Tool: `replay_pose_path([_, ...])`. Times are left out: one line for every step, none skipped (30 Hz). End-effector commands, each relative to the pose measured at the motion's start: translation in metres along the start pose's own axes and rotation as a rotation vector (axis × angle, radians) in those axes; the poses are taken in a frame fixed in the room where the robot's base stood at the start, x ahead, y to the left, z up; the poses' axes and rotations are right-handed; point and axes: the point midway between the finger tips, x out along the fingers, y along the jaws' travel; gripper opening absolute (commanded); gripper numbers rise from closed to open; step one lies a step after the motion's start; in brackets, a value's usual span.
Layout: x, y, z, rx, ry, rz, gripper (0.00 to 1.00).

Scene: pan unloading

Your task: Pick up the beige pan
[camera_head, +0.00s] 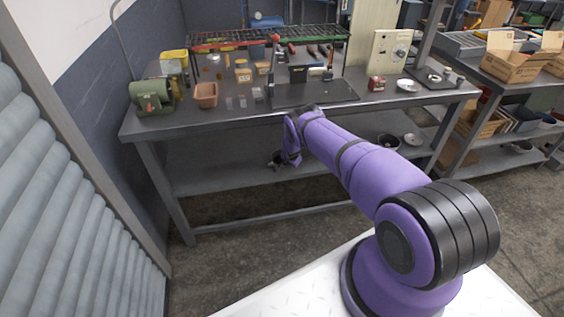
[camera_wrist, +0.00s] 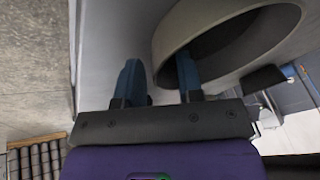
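My gripper (camera_wrist: 158,75) has two blue fingers spread apart in the wrist view. A round beige-grey vessel (camera_wrist: 165,50), which looks like the beige pan, lies close at the upper right of that view, with a dark hollow. The right finger overlaps its near wall, and the left finger is outside it. I cannot tell whether the fingers touch the wall. In the head view, my gripper (camera_head: 278,160) is small and under the tabletop, above the lower shelf. I cannot make out the pan beside it there.
The lower shelf (camera_head: 215,165) lies under the workbench top (camera_head: 170,125), whose front edge is just above my forearm. Round vessels (camera_head: 388,141) stand on the shelf at the right. A bench leg (camera_head: 165,190) stands at the left. The top is crowded with tools.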

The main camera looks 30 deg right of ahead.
Motion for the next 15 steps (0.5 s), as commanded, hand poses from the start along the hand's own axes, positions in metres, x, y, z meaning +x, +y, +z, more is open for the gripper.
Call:
replay_pose_path([0.0006,0.0,0.0001,0.0,0.0,0.0,0.34])
replay_pose_path([0.0007,0.0001,0.0001,0.0,0.0,0.0,0.34])
replay_pose_path([0.0006,0.0001,0.0001,0.0,0.0,0.0,0.34])
replay_pose_path([0.0006,0.0001,0.0001,0.0,0.0,0.0,0.34])
replay_pose_path([0.0006,0.0001,0.0001,0.0,0.0,0.0,0.34])
replay_pose_path([0.0005,0.0001,0.0001,0.0,0.0,0.0,0.34])
replay_pose_path([0.0005,0.0001,0.0001,0.0,0.0,0.0,0.32])
replay_pose_path([0.0005,0.0001,0.0001,0.0,0.0,0.0,0.25])
replay_pose_path([0.0005,0.0001,0.0002,0.0,0.0,0.0,0.16])
replay_pose_path([0.0005,0.0001,0.0001,0.0,0.0,0.0,0.09])
replay_pose_path([0.0005,0.0001,0.0001,0.0,0.0,0.0,0.02])
replay_pose_path([0.0004,0.0001,0.0001,0.0,0.0,0.0,0.0])
replay_pose_path([0.0005,0.0002,0.0002,0.0,0.0,0.0,0.0])
replay_pose_path([0.0005,0.0002,0.0002,0.0,0.0,0.0,0.0])
replay_pose_path([0.0002,-0.0003,-0.0003,0.0,0.0,-0.001,0.0])
